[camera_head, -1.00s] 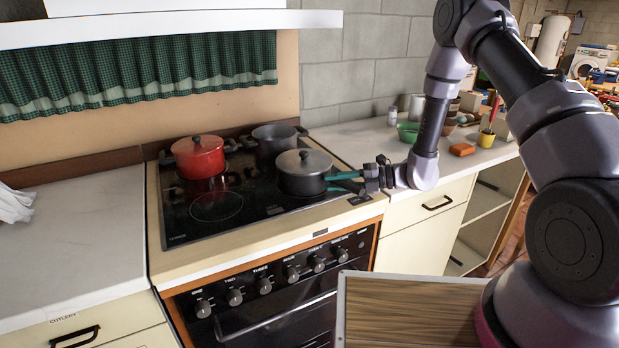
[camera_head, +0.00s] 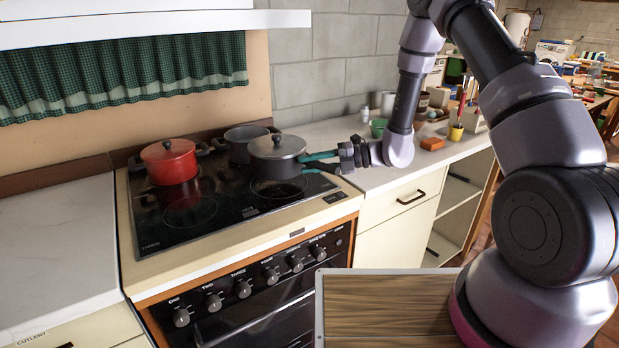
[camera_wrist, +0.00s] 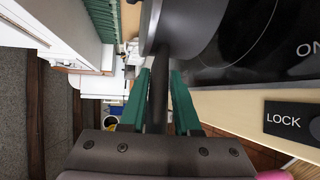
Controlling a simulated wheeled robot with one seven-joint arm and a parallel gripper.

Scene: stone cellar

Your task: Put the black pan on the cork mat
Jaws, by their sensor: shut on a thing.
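The black pan (camera_head: 276,158), a dark pot with a grey lid and black knob, hangs a little above the right front ring of the hob. It appears roughly level. My gripper (camera_head: 322,161) reaches in from the right, its green fingers shut on the pan's handle. In the wrist view the dark pan (camera_wrist: 190,25) is at the top, and its handle runs down between the two green fingers of my gripper (camera_wrist: 159,80). I cannot make out a cork mat in these frames.
A red pot (camera_head: 169,163) and a grey pot (camera_head: 243,141) stand on the black hob (camera_head: 225,208), close to the held pan. The left counter (camera_head: 55,235) is largely clear. The right counter (camera_head: 345,133) holds an orange block (camera_head: 432,143), a green bowl (camera_head: 378,127) and several pots.

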